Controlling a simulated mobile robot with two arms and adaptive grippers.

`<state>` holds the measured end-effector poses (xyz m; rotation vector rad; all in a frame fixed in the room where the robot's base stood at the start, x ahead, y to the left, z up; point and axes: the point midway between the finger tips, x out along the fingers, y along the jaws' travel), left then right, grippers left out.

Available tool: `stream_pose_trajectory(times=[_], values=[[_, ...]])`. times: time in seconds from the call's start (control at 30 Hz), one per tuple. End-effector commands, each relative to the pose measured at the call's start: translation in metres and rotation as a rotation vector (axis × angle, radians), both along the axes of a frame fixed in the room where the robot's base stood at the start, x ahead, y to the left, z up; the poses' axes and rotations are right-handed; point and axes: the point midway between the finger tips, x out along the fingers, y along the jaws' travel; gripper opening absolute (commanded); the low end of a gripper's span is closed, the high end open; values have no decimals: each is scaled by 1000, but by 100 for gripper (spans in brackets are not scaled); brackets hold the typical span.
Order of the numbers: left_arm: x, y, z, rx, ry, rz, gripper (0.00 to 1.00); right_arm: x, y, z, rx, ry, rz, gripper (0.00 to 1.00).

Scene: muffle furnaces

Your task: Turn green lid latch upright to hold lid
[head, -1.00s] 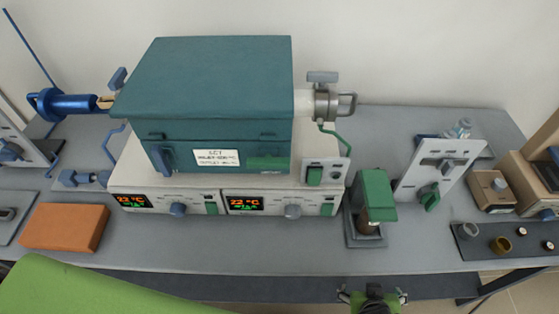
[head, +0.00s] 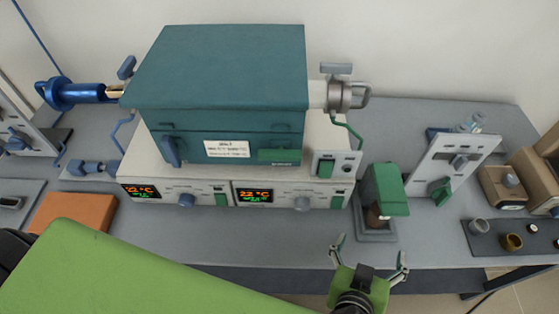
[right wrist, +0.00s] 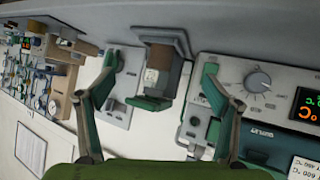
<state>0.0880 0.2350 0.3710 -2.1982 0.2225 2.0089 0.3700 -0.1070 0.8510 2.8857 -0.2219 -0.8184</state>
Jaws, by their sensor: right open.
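The green lid latch (head: 279,155) lies sideways on the front right of the teal furnace box (head: 222,65) in the head view. A blue latch (head: 169,150) on the box's front left stands upright. The lid looks shut. My right gripper (head: 370,252) is open and empty, at the table's front edge, below and to the right of the green latch and well apart from it. Its spread fingers also show in the right wrist view (right wrist: 160,70), with the furnace panel (right wrist: 255,85) at the right. My left gripper is out of view.
A control base (head: 225,200) with two lit displays carries the box. A small green-hooded stand (head: 385,190) is right of it, near my right gripper. A white panel with a green handle (head: 442,190) stands farther right. An orange block (head: 75,213) lies left.

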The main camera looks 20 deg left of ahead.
Motion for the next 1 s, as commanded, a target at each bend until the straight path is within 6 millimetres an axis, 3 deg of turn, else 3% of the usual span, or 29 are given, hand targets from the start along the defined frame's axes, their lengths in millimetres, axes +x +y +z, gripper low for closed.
stream_pose_trajectory(times=[0.2, 0.3, 0.4, 0.53, 0.67, 1.0], values=[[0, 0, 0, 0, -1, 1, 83, -12, 110, 71, 100, -325, 209, 83], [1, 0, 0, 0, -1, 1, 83, -29, 153, 98, 151, -428, 306, 83], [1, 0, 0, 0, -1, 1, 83, -44, 181, 117, 190, -493, 379, 83], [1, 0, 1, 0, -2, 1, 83, -53, 198, 128, 213, -528, 422, 83], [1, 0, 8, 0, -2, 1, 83, -43, 202, 132, 213, -533, 425, 83], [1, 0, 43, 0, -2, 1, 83, 23, 220, 135, 211, -533, 422, 83]])
